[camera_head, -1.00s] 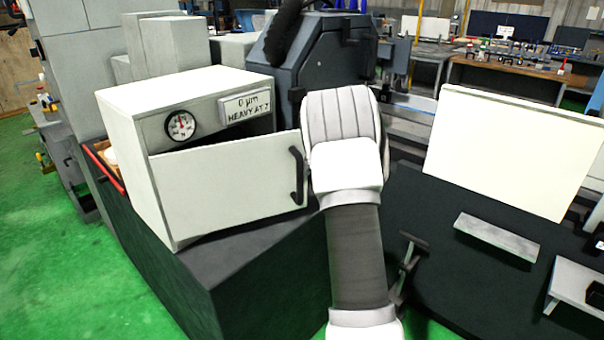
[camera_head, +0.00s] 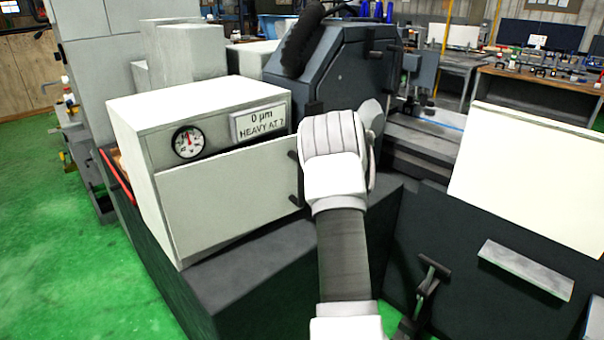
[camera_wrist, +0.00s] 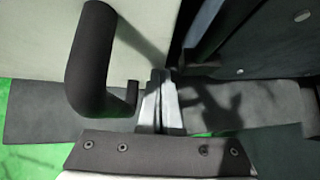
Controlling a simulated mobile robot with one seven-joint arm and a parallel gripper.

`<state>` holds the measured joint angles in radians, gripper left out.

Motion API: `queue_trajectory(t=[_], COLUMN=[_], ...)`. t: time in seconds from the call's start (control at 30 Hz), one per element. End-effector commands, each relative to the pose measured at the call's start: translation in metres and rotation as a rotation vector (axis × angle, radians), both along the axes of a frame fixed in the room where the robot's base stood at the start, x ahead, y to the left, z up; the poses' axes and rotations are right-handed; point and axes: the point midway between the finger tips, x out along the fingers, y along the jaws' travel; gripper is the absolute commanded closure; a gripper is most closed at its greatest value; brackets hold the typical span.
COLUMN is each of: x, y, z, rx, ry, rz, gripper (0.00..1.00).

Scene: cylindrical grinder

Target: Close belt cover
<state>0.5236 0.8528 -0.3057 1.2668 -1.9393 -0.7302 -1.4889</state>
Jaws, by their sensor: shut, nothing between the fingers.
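The belt cover (camera_head: 230,195) is the pale hinged panel on the front of a white box, below a dial gauge. Whether it is fully flush with the box is hard to tell. Its black bar handle (camera_head: 294,178) is at its right edge, partly hidden by my arm in the head view. In the wrist view the handle (camera_wrist: 92,60) stands large at the left, on the pale cover (camera_wrist: 40,40). My gripper (camera_wrist: 160,82) is shut and empty just right of the handle, near the cover's edge. My gripper is hidden behind my arm in the head view.
The white box (camera_head: 195,98) carries a gauge (camera_head: 188,142) and a sign (camera_head: 258,122). It stands on a dark machine base (camera_head: 240,280). A dark grinder housing (camera_head: 345,70) rises behind my arm. A white panel (camera_head: 530,165) stands at the right. Green floor (camera_head: 50,230) is free at the left.

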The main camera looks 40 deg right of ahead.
Motion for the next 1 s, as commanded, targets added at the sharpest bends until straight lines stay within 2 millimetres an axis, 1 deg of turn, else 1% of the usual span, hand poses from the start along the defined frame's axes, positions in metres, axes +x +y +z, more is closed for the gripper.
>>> queue_trajectory(t=[0.1, 0.3, 1.0], x=[-0.0013, -0.0026, -0.0018], y=[-0.0046, -0.0076, -0.0063], z=[0.0005, 0.0002, 0.0003], rx=[-0.001, 0.0, 0.0], ry=[-0.001, 0.0, 0.0], rz=[0.004, 0.007, 0.008], gripper=[1.0, 1.0, 1.0])
